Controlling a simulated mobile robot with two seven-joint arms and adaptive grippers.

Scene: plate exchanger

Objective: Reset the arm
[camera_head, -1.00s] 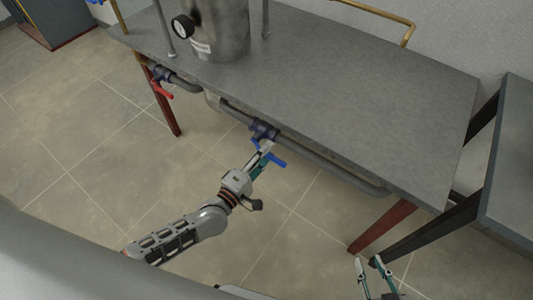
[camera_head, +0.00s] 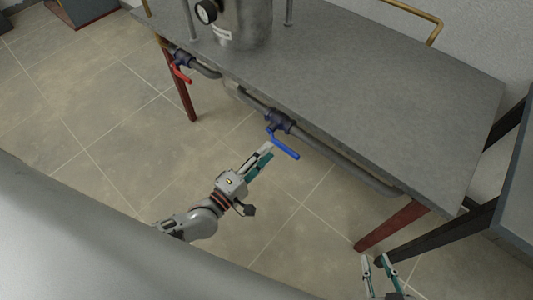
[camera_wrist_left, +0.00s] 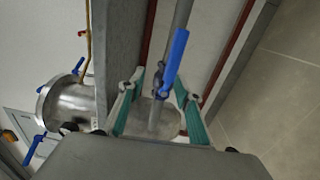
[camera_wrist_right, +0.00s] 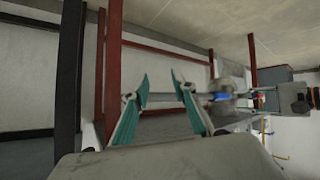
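My left gripper (camera_head: 266,153) is open and empty, just below and left of the blue valve handle (camera_head: 284,147) in the head view, with a small gap between them. In the left wrist view the blue handle (camera_wrist_left: 174,62) shows beyond and between the two spread fingers (camera_wrist_left: 160,84). The handle sits on a dark valve (camera_head: 280,120) on the pipe under the table's front edge. My right gripper (camera_head: 373,262) is open and empty at the bottom right of the head view, below the red table leg. Its spread fingers (camera_wrist_right: 160,80) also show in the right wrist view.
The grey table (camera_head: 380,100) carries a steel vessel (camera_head: 243,20) with a gauge. A red-handled valve (camera_head: 181,70) is further left under the edge. A red leg (camera_head: 392,224) and a second dark-legged table (camera_head: 515,210) stand at right.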

